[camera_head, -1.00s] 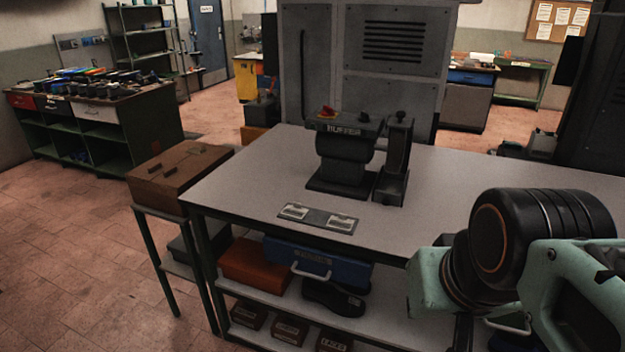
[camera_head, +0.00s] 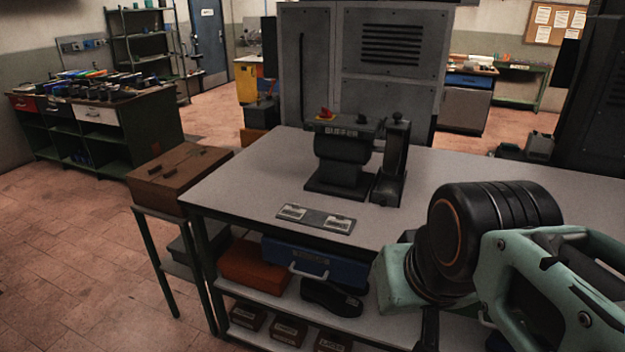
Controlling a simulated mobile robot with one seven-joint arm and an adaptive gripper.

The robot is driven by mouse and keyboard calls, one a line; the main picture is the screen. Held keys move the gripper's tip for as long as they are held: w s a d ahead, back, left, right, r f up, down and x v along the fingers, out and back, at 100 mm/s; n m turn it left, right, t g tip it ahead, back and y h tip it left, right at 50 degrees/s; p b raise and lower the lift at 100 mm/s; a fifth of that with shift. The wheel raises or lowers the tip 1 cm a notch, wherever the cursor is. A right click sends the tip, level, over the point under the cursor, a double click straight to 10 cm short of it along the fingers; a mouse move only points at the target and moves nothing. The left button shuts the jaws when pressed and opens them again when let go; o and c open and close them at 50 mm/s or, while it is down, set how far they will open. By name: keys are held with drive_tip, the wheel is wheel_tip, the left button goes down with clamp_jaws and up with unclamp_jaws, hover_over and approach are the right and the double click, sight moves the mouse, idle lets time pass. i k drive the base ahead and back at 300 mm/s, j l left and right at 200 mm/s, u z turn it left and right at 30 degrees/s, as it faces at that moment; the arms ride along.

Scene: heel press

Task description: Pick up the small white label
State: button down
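Two small white labels lie on a flat grey plate (camera_head: 316,219) near the front edge of the workbench. The left white label (camera_head: 292,212) and the right white label (camera_head: 338,223) look alike in size, and I cannot read their print. My arm, black and pale green, fills the lower right of the view, to the right of the plate and apart from it.
A dark buffer machine (camera_head: 345,155) stands on the grey workbench (camera_head: 240,190) behind the plate. A brown wooden box (camera_head: 178,178) stands on a side stand to the left. The lower shelf holds a blue toolbox (camera_head: 335,268) and an orange box (camera_head: 253,263). The bench around the plate is clear.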

sight(339, 221)
drive_tip(key=i+z, duration=0.1)
drive_tip(key=z, duration=0.5)
drive_tip(key=i+j+z, duration=0.15)
drive_tip(key=j+z, duration=0.15)
drive_tip(key=i+j+z, duration=0.25)
drive_tip(key=j, duration=0.15)
drive_tip(key=j+z, duration=0.1)
drive_tip(key=j, duration=0.25)
drive_tip(key=i+j+z, duration=0.15)
drive_tip(key=j, duration=0.95)
drive_tip(key=k+j+z, duration=0.1)
drive_tip(key=k+j, duration=0.15)
drive_tip(key=k, duration=0.15)
drive_tip(key=i+j, duration=0.1)
drive_tip(key=i, duration=0.55)
drive_tip(key=u, duration=0.05)
